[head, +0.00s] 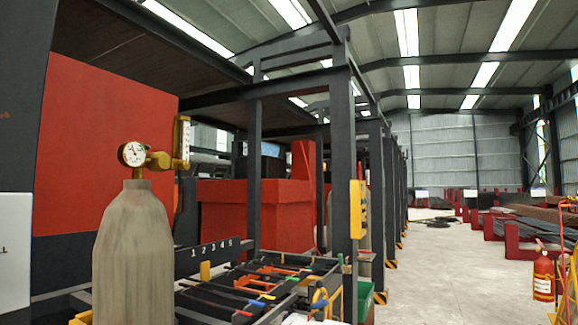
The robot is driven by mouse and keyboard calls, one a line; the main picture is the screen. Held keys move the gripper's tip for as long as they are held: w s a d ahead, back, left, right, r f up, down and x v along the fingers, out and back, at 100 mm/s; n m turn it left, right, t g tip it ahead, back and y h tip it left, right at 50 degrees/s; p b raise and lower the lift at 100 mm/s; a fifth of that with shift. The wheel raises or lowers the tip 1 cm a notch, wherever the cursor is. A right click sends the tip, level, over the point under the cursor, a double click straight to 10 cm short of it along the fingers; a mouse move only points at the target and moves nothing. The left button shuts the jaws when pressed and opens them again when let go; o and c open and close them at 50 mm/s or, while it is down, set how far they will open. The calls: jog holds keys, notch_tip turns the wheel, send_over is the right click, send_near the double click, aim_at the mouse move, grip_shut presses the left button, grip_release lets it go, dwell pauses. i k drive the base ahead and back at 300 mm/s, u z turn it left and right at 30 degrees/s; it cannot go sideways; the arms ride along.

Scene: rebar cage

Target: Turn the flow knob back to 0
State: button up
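A brass regulator (158,161) sits on top of a tall grey gas cylinder (134,255) at the left in the head view. A round white dial gauge (132,153) is on its left side, with a dark needle too small to read. An upright flow tube (182,140) in a brass frame stands on its right side. I cannot make out the flow knob apart from the brass body, nor its setting. My gripper does not show in this view.
A frame with a numbered plate (215,248) and coloured pieces stands right of the cylinder. A dark post (341,150) with a yellow box (358,209) rises beyond. Open concrete floor (445,270) lies to the right, with a red fire extinguisher (543,277).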

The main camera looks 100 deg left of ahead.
aim_at(182, 165)
jog(key=i, duration=0.2)
jog(key=u, duration=4.15)
jog(key=i, duration=0.5)
jog(key=z, duration=0.1)
jog(key=k, duration=1.3)
jog(key=z, duration=0.65)
jog(key=i, duration=1.3)
jog(key=u, duration=0.55)
jog(key=i, duration=0.6)
jog(key=u, duration=0.4)
